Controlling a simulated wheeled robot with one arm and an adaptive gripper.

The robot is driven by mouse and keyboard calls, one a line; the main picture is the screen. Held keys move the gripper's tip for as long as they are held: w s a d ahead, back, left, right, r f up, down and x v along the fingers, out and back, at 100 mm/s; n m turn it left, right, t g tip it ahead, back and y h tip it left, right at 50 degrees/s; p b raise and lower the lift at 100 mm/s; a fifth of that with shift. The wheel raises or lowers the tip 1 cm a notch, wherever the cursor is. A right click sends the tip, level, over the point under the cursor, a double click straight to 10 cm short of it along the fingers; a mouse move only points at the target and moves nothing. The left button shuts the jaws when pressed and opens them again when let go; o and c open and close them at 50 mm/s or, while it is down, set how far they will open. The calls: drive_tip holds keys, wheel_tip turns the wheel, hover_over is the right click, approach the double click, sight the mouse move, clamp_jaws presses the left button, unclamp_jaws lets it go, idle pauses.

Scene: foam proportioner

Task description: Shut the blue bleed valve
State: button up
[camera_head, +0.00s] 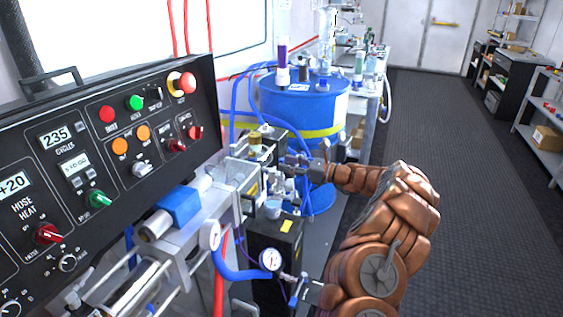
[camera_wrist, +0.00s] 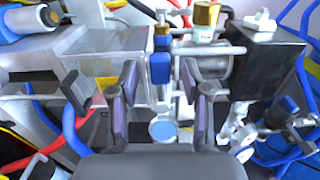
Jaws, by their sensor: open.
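A blue valve handle (camera_wrist: 160,68), which I take as the bleed valve, hangs downward below a brass fitting in the wrist view. My gripper (camera_wrist: 158,78) is open, with one dark finger on each side of the blue handle. Gaps show between the fingers and the handle, and I cannot tell how far away in depth it is. A small cup (camera_wrist: 163,131) with a bluish inside is below the handle. In the head view my gripper (camera_head: 301,166) reaches in among the pump fittings from the right, and the handle is hard to make out there. The cup (camera_head: 273,208) shows just below.
Pipes and a dark block (camera_wrist: 266,62) crowd the gripper's right. Another blue-handled valve (camera_wrist: 289,132) is at lower right. The control panel (camera_head: 110,160) stands at left, a blue drum (camera_head: 300,102) behind. A gauge (camera_head: 271,259) and blue hose are near my arm. The floor at right is clear.

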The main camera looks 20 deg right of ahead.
drive_tip(key=shift+x, duration=1.4)
clamp_jaws()
